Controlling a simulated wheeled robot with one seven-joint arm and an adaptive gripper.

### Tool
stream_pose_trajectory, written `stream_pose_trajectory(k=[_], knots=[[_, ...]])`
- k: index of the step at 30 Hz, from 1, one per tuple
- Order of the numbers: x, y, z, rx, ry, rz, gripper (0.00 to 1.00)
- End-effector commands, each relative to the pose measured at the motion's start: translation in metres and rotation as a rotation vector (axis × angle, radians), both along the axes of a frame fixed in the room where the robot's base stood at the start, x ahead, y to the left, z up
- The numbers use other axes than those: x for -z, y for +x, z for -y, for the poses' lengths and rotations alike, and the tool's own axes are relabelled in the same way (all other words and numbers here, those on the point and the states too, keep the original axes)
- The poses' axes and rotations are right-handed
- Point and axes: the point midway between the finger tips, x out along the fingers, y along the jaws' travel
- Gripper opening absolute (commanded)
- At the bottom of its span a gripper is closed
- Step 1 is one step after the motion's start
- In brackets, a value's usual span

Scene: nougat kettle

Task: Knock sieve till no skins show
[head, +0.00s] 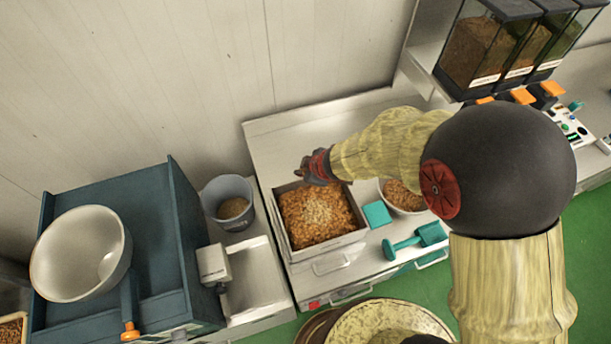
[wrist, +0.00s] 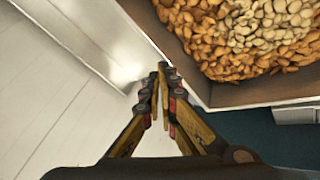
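The sieve appears to be the square, pale-rimmed tray (head: 283,238) on the counter in the head view. It holds many brown nuts (head: 300,222), with a patch of paler nuts (head: 325,209) near the middle. In the wrist view, its wall (wrist: 262,97) and corner show, with brown nuts (wrist: 205,45) and pale ones (wrist: 265,25) inside. My gripper (head: 308,172) is at the tray's far edge. In the wrist view, my gripper (wrist: 163,72) has its fingertips together beside the outside of the wall, with nothing visible between them. Contact with the wall is unclear.
A bowl of nuts (head: 401,196), a teal block (head: 377,214) and a teal mallet-like tool (head: 415,243) stand right of the tray. A grey bucket (head: 229,190) is on its left. A white bowl (head: 70,245) sits farther left. Dispensers (head: 490,50) stand back right.

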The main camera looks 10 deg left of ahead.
Motion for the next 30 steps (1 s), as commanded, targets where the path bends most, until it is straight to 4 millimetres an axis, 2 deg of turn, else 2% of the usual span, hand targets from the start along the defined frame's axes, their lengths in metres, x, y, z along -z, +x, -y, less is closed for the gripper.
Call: stream_pose_trajectory(k=[17, 30], knots=[[-0.049, 0.010, -0.007, 0.000, 0.003, 0.002, 0.00], [-0.050, 0.011, -0.007, -0.001, 0.004, 0.004, 0.00]])
